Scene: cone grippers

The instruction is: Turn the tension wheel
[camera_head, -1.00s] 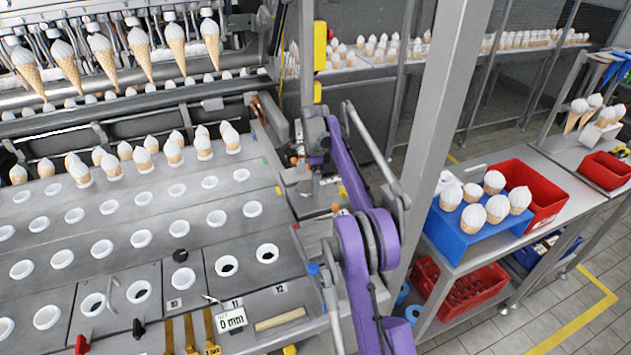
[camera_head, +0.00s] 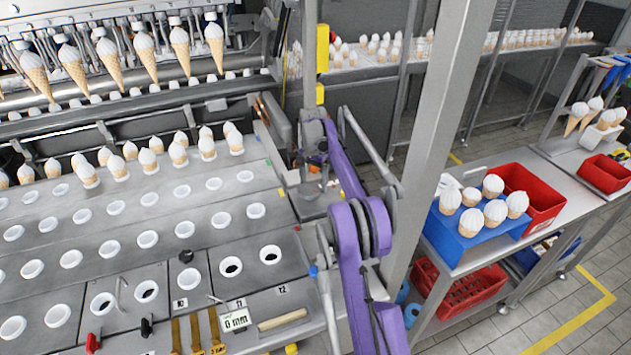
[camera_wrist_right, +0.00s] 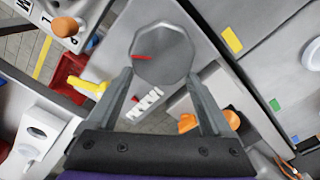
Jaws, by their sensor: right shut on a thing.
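The tension wheel (camera_wrist_right: 163,55) is a grey faceted knob with a red pointer mark, in the upper middle of the right wrist view. My right gripper (camera_wrist_right: 160,79) is shut on it, with one finger on each side of its near part. A white scale label with a red mark (camera_wrist_right: 148,98) lies just below the wheel, between the fingers. In the head view my purple right arm (camera_head: 347,235) reaches up to the machine's right end, where the wheel and fingertips are too hidden to make out. My left gripper is not in view.
The machine deck (camera_head: 150,215) with rows of white cups and cones fills the left. A grey post (camera_head: 425,130) stands close right of my arm. A blue box of cones (camera_head: 457,228) and a red bin (camera_head: 545,187) sit on a side bench. Orange knobs (camera_wrist_right: 188,122) sit near the right finger.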

